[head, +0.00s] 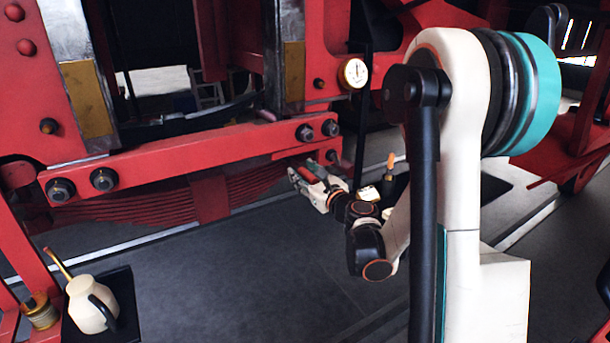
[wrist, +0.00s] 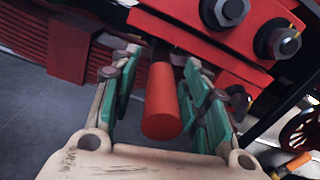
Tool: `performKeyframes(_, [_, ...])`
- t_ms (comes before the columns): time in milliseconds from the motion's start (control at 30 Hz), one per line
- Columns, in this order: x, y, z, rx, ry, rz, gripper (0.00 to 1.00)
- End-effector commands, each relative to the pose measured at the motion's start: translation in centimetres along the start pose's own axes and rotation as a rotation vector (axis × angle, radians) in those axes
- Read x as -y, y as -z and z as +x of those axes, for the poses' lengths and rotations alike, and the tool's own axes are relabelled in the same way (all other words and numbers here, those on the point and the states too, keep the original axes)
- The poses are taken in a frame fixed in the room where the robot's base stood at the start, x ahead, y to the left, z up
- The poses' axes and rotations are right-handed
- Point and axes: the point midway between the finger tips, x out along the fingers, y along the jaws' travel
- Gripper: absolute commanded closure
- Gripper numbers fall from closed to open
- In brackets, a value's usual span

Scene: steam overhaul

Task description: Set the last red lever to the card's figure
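A red cylindrical lever handle (wrist: 162,105) points toward the camera in the wrist view, with its dark stem running back under the red beam. My gripper (wrist: 162,72) has its green-padded fingers on either side of the handle, with a gap showing on both sides. In the head view my gripper (head: 308,178) is below the right end of the red beam, and the red handle is mostly hidden by the fingers. A small pale piece (head: 367,193) with a dark mark shows behind my wrist; I cannot tell whether it is the card. No figure is readable.
The red beam (head: 190,150) with large bolts runs above the leaf springs (head: 160,208). A round gauge (head: 353,73) is above right of my gripper. An orange handle (head: 391,160) stands close to my arm. A cream oil can (head: 92,303) sits at lower left. The grey floor between is clear.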

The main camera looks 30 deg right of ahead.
Motion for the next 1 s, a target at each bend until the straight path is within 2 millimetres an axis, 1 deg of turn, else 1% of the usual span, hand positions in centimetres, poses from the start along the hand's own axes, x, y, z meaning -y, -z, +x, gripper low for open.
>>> performKeyframes(167, [0.0, 0.0, -0.1, 0.0, 0.001, 0.0, 0.58])
performKeyframes(267, [0.1, 0.0, -0.7, 0.0, 0.001, 0.0, 0.58])
performKeyframes(367, [0.1, 0.0, -2.1, 0.0, 0.002, 0.0, 0.58])
performKeyframes(700, [0.1, 0.0, -8.8, -0.001, 0.003, 0.0, 0.58])
performKeyframes(833, [0.1, 0.0, -10.7, -0.001, 0.002, 0.0, 0.58])
performKeyframes(1000, [0.0, 0.0, -11.8, 0.0, 0.001, 0.0, 0.58])
